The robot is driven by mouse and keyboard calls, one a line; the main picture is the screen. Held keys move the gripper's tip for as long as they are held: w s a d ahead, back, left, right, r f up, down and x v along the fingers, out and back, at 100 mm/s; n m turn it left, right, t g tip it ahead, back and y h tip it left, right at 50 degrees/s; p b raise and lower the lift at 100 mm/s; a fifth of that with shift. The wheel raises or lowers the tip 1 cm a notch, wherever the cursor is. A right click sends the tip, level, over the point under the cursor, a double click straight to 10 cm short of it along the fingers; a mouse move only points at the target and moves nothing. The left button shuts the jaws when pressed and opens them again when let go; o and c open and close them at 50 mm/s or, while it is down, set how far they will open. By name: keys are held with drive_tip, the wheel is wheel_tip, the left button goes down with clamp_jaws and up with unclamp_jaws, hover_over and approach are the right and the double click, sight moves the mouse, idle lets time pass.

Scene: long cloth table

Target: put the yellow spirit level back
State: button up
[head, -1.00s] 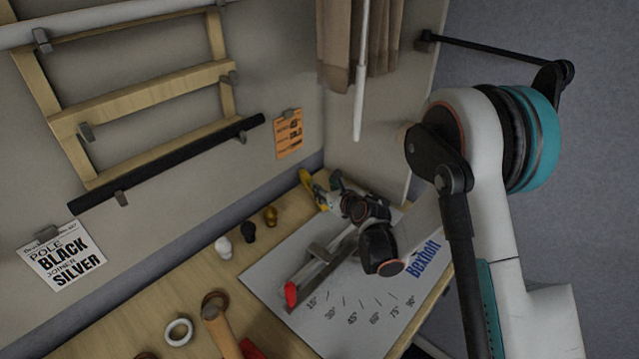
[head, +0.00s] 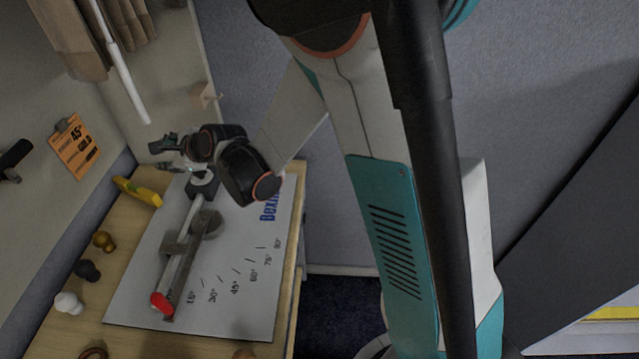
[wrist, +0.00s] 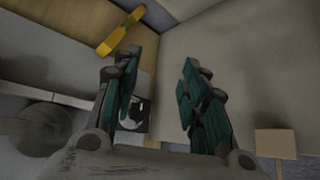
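The yellow spirit level (head: 138,191) lies on the wooden table near the back wall, beside the white printed board. In the wrist view the level (wrist: 120,32) shows at the top, beyond the left finger. My gripper (head: 165,157) is above the board's far end, to the right of the level and apart from it. In the wrist view my gripper (wrist: 160,80) has its two teal-padded fingers spread, with nothing held between them. A small wooden block with a peg (head: 206,96) is on the side wall; a wooden block also shows in the wrist view (wrist: 275,143).
The white angle board (head: 240,310) bears a metal guide with a red end (head: 162,304). White (head: 68,303), black (head: 86,270) and gold (head: 104,241) knobs stand along its left. An orange card (head: 76,150) hangs on the wall. A white pole (head: 125,80) hangs near the curtain.

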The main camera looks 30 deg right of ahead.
drive_tip(key=s+d+r+n+g+h, duration=0.1)
drive_tip(key=s+d+r+n+h, duration=0.1)
drive_tip(key=s+d+r+n, duration=0.4)
drive_tip(key=s+d+r+n+h, duration=0.1)
drive_tip(key=s+d+r+n, duration=0.35)
drive_tip(key=s+d, duration=0.4)
drive_tip(key=s+d+f+n+g+h, duration=0.1)
drive_tip(key=s+d+n, duration=0.4)
drive_tip(key=s, duration=0.4)
drive_tip(key=s+d+f+n+g+h, duration=0.1)
drive_tip(key=s+d+n, duration=0.3)
drive_tip(key=s, duration=0.5)
drive_tip(key=shift+d+n+h, duration=0.35)
drive_tip(key=shift+n+h, duration=0.45)
drive_tip(key=shift+n, duration=0.15)
drive_tip(key=shift+f, duration=0.15)
drive_tip(key=shift+f+b, duration=0.9)
drive_tip(key=shift+b, duration=0.05)
